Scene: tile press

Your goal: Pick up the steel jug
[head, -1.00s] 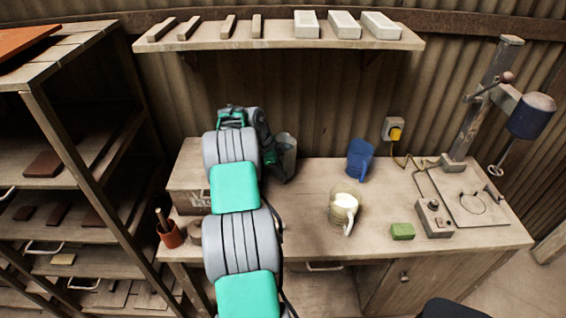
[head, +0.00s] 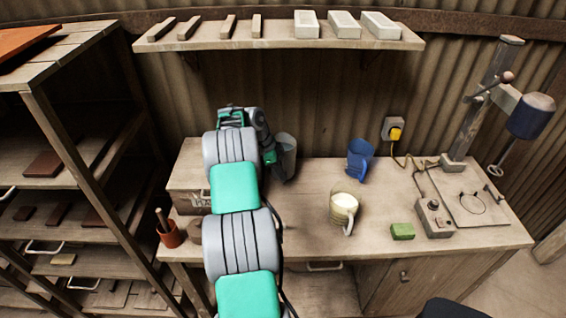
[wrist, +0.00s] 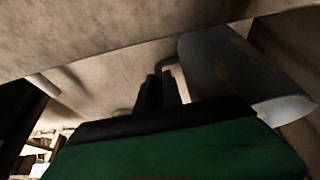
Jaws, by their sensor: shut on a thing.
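The steel jug (head: 285,155) is a grey metal vessel at the back of the bench, just right of my arm's end. My gripper (wrist: 158,88) shows in the wrist view, its dark fingers together at the handle of the jug (wrist: 235,75). The gripper is shut on the jug's handle, beside the body. In the head view my arm hides the fingers and part of the jug, so I cannot tell whether its base touches the bench.
A green block (head: 402,231), a switch box (head: 434,217) and a drill stand (head: 480,100) are further right. A shelf (head: 280,38) hangs above.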

